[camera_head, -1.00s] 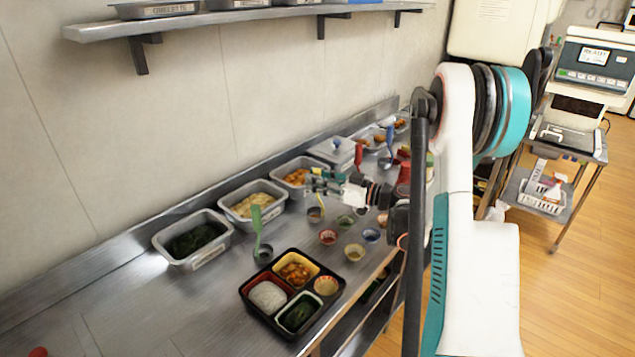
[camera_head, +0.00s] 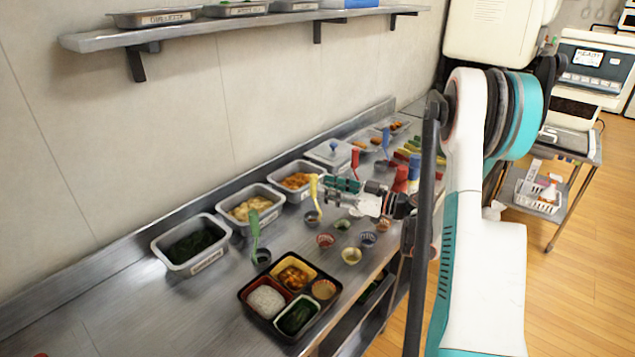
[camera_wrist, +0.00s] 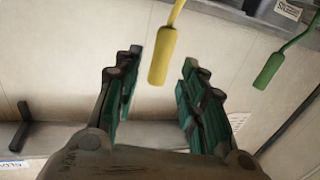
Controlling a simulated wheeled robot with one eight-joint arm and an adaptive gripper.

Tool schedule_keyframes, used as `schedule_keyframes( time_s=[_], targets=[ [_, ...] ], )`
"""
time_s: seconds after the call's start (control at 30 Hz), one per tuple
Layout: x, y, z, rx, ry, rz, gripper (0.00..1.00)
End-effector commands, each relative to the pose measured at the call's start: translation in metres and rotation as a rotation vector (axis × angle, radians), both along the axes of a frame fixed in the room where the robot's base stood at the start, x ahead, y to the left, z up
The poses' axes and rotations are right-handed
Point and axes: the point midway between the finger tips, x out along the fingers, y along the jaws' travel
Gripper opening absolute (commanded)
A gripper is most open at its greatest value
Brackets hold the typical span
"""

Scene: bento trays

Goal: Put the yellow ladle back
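The yellow ladle (camera_head: 313,187) stands roughly upright behind the bento tray, with its dark bowl end low at the counter beside the pan of orange food. Its yellow handle also shows in the wrist view (camera_wrist: 161,55), top centre. My gripper (camera_head: 327,191) is just to the right of the handle in the head view. In the wrist view my gripper (camera_wrist: 160,66) is open, its teal-padded fingers spread on either side of the handle with visible gaps. I cannot tell what the ladle's lower end rests on.
The green ladle (camera_head: 254,235) stands nearer, by the pan of greens (camera_head: 175,262). The bento tray (camera_head: 246,302) sits in front. Small bowls, including a yellow one (camera_head: 352,257), lie below my gripper. Red (camera_head: 355,160) and blue ladles stand farther back. A wall shelf (camera_head: 215,29) hangs above.

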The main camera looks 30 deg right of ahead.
Motion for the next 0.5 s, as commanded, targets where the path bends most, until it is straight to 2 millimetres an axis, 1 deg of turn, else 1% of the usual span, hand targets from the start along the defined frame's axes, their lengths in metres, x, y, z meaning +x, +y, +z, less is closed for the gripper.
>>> schedule_keyframes(
  time_s=[0.03, 0.1, 0.23, 0.4, 0.5],
  targets=[
    [-0.010, -0.008, 0.003, 0.000, 0.000, -0.003, 0.38],
    [-0.021, -0.016, 0.003, 0.000, 0.000, -0.003, 0.38],
    [-0.039, -0.028, 0.002, 0.000, 0.000, -0.002, 0.38],
    [-0.053, -0.038, 0.001, 0.000, 0.000, -0.001, 0.38],
    [-0.056, -0.040, 0.001, 0.000, 0.000, 0.000, 0.38]
  ],
)
